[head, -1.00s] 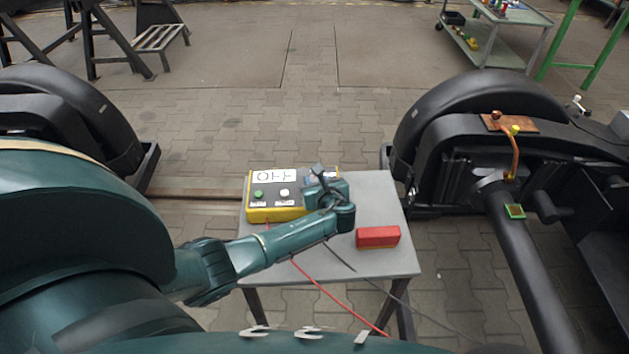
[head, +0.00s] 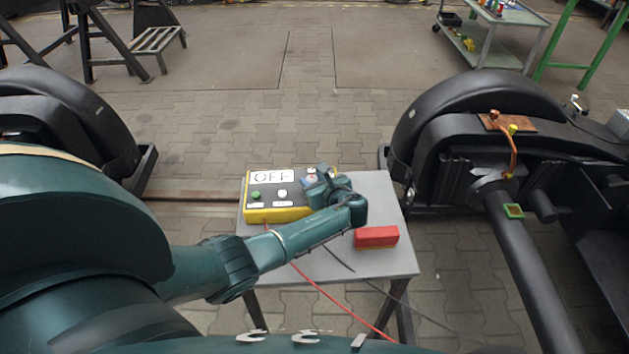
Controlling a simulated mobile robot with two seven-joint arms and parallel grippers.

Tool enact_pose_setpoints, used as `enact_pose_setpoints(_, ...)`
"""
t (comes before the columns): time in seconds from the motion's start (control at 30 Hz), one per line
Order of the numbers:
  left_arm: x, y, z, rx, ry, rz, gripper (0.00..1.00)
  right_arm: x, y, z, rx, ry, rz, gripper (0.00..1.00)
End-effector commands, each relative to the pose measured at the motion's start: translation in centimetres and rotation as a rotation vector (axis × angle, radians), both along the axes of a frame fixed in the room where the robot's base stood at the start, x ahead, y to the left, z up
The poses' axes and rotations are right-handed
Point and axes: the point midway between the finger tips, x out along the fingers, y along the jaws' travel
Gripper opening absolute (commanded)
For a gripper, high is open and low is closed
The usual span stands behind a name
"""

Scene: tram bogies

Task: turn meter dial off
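The meter (head: 277,214) is a yellow box with a dark top face. It lies on the small grey table. Its display (head: 272,177) reads OFF. A green button (head: 256,194) and a white button (head: 282,193) show on its face. My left gripper (head: 313,177) is over the right part of the meter, where the dial seems to be. The gripper and wrist hide most of that part, so I cannot tell whether the fingers touch the dial or how far apart they are. My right gripper does not show.
A red block (head: 376,237) lies on the grey table (head: 385,199), right of my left forearm. Red and black leads run off the table's front. Black bogies (head: 480,95) stand on both sides. A trolley (head: 490,40) stands at the back right. The paved floor behind the table is clear.

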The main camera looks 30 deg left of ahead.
Motion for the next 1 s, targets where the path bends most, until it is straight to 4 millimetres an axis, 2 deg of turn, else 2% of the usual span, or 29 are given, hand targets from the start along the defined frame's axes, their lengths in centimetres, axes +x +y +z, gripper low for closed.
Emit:
enact_pose_setpoints(0.17,0.0,0.0,0.0,0.000,0.000,-0.001,0.50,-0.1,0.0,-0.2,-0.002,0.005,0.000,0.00)
enact_pose_setpoints(0.47,-0.2,-0.4,0.2,0.000,0.000,-0.002,0.50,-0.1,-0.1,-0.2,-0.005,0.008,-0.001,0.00)
enact_pose_setpoints(0.57,-0.7,-1.3,0.7,-0.001,0.000,-0.003,0.50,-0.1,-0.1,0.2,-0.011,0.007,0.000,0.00)
enact_pose_setpoints(1.0,-5.0,-8.6,4.2,-0.002,0.000,-0.003,0.50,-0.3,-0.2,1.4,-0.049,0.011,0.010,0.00)
